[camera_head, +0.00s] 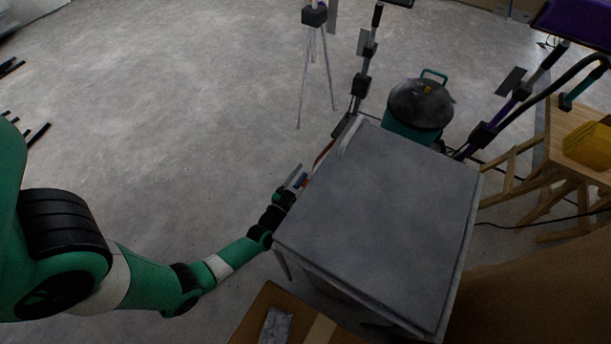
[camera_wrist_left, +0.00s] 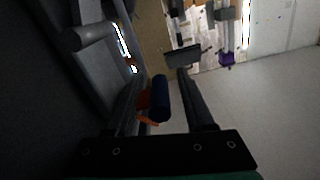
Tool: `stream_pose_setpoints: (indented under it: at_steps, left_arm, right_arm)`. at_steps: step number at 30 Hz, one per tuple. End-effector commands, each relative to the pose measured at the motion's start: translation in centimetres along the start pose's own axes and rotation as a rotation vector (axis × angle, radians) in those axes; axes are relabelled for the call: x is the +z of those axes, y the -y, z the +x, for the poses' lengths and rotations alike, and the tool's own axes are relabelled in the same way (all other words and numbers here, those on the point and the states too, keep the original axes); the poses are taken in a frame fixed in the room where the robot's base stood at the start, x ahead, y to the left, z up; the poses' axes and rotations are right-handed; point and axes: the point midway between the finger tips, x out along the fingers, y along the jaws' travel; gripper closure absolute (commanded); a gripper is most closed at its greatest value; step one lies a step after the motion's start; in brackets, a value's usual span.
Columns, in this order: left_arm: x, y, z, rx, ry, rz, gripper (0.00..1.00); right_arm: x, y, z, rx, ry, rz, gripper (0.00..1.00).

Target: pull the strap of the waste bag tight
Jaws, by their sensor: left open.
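The waste bag (camera_head: 385,215) looks like a large grey box shape with a flat top, right of centre in the head view. An orange-red strap (camera_head: 322,154) shows along its left upper side. A small blue piece (camera_head: 302,181) is at the strap's lower end, by my left gripper (camera_head: 296,178). In the left wrist view the dark blue piece (camera_wrist_left: 160,98), with orange (camera_wrist_left: 148,121) beside it, appears between the two fingers of my left gripper (camera_wrist_left: 162,78). The fingers are apart and not closed on it. My right gripper is not in view.
A teal bin with a dark lid (camera_head: 421,104) stands behind the bag. A tripod (camera_head: 314,70) and dark stands rise at the back. A wooden trestle (camera_head: 540,170) is at right. Brown cardboard (camera_head: 262,318) lies in front. The floor at left is largely clear.

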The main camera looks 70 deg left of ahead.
Motion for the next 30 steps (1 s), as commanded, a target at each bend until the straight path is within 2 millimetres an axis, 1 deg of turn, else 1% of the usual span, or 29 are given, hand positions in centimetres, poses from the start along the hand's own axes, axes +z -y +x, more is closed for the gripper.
stream_pose_setpoints:
  at_steps: [1,3,10,11,12,14,18,19,20,30]
  left_arm:
    - [0.11,0.01,0.52,-0.002,-0.002,0.000,0.47]
    - [0.05,0.03,0.89,-0.001,0.000,0.000,0.47]
    - [-0.04,0.03,1.00,0.000,0.001,0.001,0.47]
    - [-0.04,0.03,0.99,0.000,0.001,0.001,0.49]
    - [-0.04,0.03,0.99,0.000,0.001,0.001,0.56]
    - [-0.04,0.02,0.98,0.000,0.001,0.001,0.67]
    - [-0.04,0.02,0.97,0.000,0.000,0.001,0.92]
    - [-0.04,0.02,0.97,0.000,0.000,0.001,0.97]
    - [-0.04,0.02,0.97,0.000,0.000,0.001,1.00]
    - [-0.04,0.02,0.96,0.000,0.000,0.001,1.00]
  right_arm:
    - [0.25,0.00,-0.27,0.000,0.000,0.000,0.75]
    - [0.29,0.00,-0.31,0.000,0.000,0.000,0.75]
    - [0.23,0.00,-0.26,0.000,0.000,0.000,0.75]
    - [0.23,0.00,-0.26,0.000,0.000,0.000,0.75]
    - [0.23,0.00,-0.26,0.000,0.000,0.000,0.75]
    - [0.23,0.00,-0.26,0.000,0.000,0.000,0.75]
    - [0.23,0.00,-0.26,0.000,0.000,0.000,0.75]
    - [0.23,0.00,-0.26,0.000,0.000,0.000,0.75]
    - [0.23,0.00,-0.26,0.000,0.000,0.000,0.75]
    - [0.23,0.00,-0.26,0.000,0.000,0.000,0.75]
